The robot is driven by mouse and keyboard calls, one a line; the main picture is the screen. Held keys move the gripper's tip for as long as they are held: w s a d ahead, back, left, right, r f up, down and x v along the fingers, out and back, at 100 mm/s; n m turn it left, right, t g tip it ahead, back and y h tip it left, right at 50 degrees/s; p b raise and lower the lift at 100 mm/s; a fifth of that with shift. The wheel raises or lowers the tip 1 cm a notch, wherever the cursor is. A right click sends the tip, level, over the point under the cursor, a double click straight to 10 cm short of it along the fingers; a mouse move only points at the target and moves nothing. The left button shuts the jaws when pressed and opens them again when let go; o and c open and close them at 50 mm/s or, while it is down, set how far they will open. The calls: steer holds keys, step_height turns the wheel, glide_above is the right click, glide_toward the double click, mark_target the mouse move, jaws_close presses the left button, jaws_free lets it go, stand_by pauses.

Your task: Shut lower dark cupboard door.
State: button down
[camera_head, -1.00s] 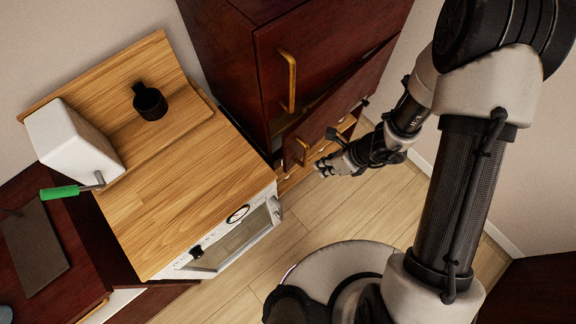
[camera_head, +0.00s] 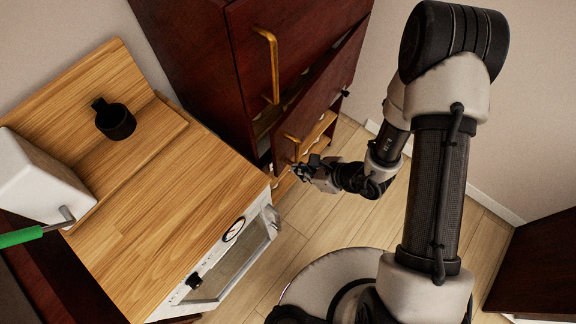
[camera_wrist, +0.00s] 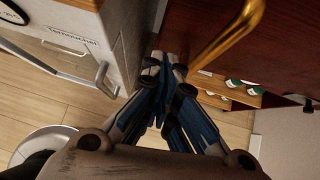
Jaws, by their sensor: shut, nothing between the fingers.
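The lower dark cupboard door (camera_head: 325,85) is a red-brown panel standing ajar below the upper door, with a gap showing along its top. Its brass handle (camera_head: 292,145) is near its left end. My gripper (camera_head: 298,172) is shut and empty, low by the door's left end, just below the handle. In the wrist view the dark door (camera_wrist: 275,42) fills the upper right, and its brass handle (camera_wrist: 228,42) runs just right of my closed fingers (camera_wrist: 163,80). I cannot tell whether the fingertips touch the door.
The upper dark door (camera_head: 290,40) has its own brass handle (camera_head: 272,65). A white oven (camera_head: 225,265) under a wooden counter (camera_head: 165,205) stands close to the left. Light wooden drawers (camera_head: 318,130) show below the door. Clear floor (camera_head: 340,215) lies to the right.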

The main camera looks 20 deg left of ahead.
mark_target(277, 164)
steer(key=shift+w+a+f, duration=0.1)
steer(key=shift+w+a, duration=0.1)
steer(key=shift+a, duration=0.55)
steer(key=shift+w+a+f, duration=0.1)
steer(key=shift+w+a, duration=0.15)
steer(key=shift+a, duration=0.5)
steer(key=shift+w+a+f, duration=0.1)
steer(key=shift+w+a, duration=0.1)
steer(key=shift+a, duration=0.55)
steer(key=w+a+b, duration=0.1)
steer(key=a+b, duration=0.1)
steer(key=a, duration=0.4)
steer(key=shift+w+a, duration=0.35)
steer(key=shift+w, duration=0.05)
